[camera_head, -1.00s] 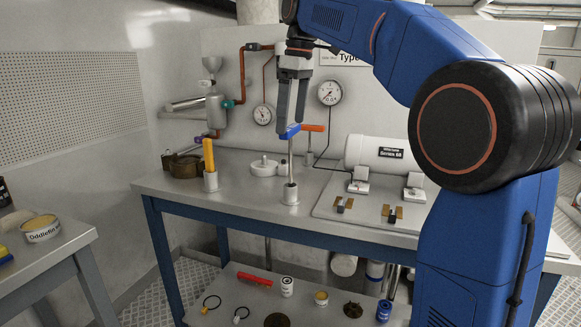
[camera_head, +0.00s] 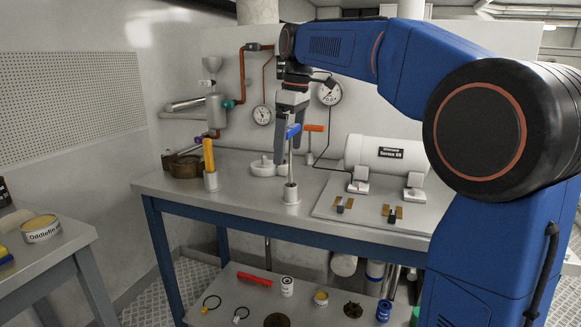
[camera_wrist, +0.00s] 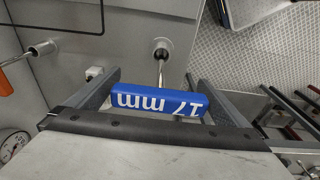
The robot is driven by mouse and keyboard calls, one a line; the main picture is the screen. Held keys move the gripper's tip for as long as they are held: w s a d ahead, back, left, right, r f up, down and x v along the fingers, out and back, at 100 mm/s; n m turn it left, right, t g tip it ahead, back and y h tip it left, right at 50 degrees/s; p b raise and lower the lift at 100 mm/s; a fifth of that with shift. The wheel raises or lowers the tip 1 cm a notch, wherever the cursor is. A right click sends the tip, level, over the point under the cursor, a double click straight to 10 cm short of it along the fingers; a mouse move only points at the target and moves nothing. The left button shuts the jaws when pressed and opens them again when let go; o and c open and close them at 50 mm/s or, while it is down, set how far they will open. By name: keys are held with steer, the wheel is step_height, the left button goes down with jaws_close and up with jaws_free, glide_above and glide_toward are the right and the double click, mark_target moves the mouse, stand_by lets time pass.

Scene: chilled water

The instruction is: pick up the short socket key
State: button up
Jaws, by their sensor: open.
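A T-handled key with a blue grip (camera_head: 293,131), marked 17 mm in the wrist view (camera_wrist: 160,100), stands upright in a pale round holder (camera_head: 291,196) on the bench. A second T-handled key with an orange grip (camera_head: 314,128) stands behind it to the right. I cannot tell from their looks which is the short socket key. My gripper (camera_head: 290,152) points down at the blue grip, its fingers open. In the wrist view the blue grip lies across the space between the two fingers (camera_wrist: 155,77), and its shaft runs down to the holder.
A yellow-handled tool (camera_head: 208,156) stands in a cup to the left. Several small items lie on the lower shelf.

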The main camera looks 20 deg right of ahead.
steer(key=c, duration=1.4)
step_height(320, 180, up, 10)
steer(key=shift+r, duration=0.1)
steer(key=o, duration=0.9)
steer(key=shift+c, duration=0.2)
steer(key=c, duration=1)
steer(key=shift+s, duration=0.1)
steer(key=shift+c, duration=0.4)
